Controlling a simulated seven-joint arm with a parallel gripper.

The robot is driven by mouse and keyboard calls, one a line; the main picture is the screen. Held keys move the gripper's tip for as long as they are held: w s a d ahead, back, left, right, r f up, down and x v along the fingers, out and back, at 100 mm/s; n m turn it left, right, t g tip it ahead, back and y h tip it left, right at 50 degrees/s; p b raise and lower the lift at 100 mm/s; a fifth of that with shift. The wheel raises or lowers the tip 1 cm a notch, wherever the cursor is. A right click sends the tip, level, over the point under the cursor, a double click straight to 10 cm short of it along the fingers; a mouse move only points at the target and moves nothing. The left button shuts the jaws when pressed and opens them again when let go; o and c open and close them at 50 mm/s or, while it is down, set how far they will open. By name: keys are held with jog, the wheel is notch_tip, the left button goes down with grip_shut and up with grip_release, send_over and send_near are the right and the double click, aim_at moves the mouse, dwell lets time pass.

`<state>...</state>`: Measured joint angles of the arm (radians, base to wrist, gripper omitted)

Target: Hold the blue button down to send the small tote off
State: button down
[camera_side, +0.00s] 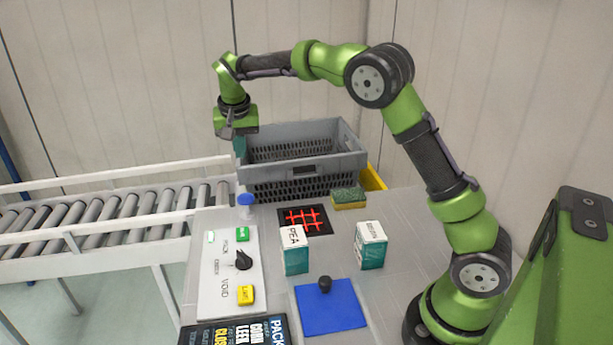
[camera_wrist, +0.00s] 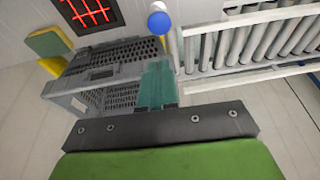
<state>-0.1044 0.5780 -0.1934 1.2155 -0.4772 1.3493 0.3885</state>
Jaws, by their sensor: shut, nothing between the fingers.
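The blue button (camera_side: 246,199) is a round blue cap on a pale post, at the back left corner of the worktop beside the conveyor. It also shows at the top of the wrist view (camera_wrist: 157,21). A grey tote (camera_side: 345,160) with perforated walls stands behind the worktop; I see no orange tote. It also shows in the wrist view (camera_wrist: 70,98). My gripper (camera_side: 239,148) is shut and empty, with teal fingers pointing down. It is above and behind the button, close to the tote's left end, not touching the button. The fingers overlap the tote's edge in the wrist view (camera_wrist: 157,70).
A roller conveyor (camera_side: 150,213) runs left from the worktop. A panel (camera_side: 225,285) holds a green button (camera_side: 243,234), a black knob (camera_side: 243,260) and a yellow button (camera_side: 246,295). Two cartons (camera_side: 295,252), a sponge (camera_side: 348,198) and a blue plate (camera_side: 333,312) with a black knob occupy the worktop.

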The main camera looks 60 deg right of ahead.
send_near(246, 196)
jog(key=x, duration=0.5)
jog(key=shift+w+d+f, duration=0.15)
jog(key=shift+d, duration=0.05)
jog(key=shift+f, duration=0.6)
